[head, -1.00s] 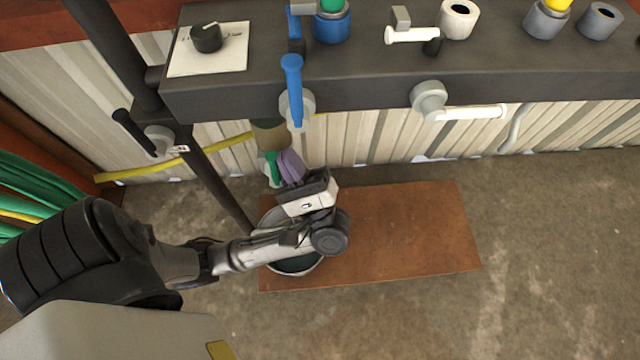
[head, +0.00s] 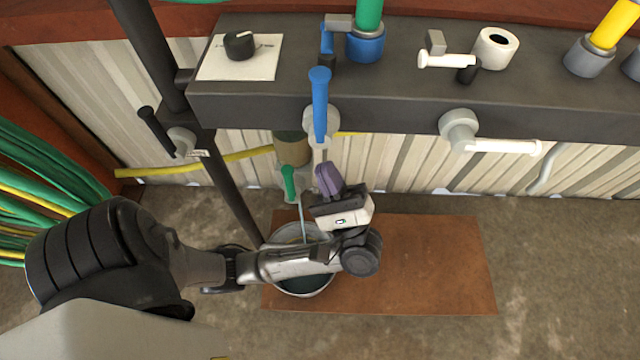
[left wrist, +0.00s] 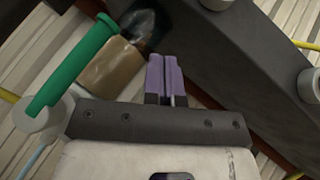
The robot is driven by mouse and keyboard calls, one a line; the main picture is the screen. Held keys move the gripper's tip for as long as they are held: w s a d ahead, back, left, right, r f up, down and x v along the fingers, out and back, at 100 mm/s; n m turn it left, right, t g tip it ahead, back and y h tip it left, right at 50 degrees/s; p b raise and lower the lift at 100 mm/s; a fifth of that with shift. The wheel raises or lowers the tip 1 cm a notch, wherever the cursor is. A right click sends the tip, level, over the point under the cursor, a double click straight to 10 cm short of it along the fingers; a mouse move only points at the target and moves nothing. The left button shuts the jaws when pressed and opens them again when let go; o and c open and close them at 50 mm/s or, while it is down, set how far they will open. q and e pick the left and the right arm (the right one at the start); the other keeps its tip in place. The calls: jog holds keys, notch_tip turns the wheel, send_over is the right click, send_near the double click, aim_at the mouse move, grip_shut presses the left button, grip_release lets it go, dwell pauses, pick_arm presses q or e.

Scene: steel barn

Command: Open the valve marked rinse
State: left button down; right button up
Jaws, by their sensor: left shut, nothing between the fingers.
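My left gripper (head: 328,180) has purple fingers, shut and empty, just right of a green-handled valve (head: 289,183) and apart from its handle. In the left wrist view the shut fingers (left wrist: 166,75) point toward the dark beam, and the green handle (left wrist: 72,68) slants at the left. A thin pale blue line (head: 302,210) runs from below this valve toward the bucket. Other valves have a blue lever (head: 320,105) pointing down, a white lever (head: 505,147) lying sideways and a black lever (head: 155,131) slanting beside a small tag (head: 198,153). I cannot read any marking. My right gripper is out of view.
A dark beam (head: 400,103) with pipe fittings and a knob (head: 239,45) on a white card crosses above. A bucket (head: 305,291) stands partly under my left arm on a rusty plate (head: 430,260). Coiled hoses (head: 40,170) lie at left. The floor at right is clear.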

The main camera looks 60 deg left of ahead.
pick_arm(q)
jog(key=w+d+p, duration=0.3)
jog(key=w+d, duration=0.1)
jog(key=d, duration=0.5)
jog(key=shift+w+d+p, duration=0.15)
jog(key=shift+d+p, duration=0.05)
jog(key=shift+p, duration=0.15)
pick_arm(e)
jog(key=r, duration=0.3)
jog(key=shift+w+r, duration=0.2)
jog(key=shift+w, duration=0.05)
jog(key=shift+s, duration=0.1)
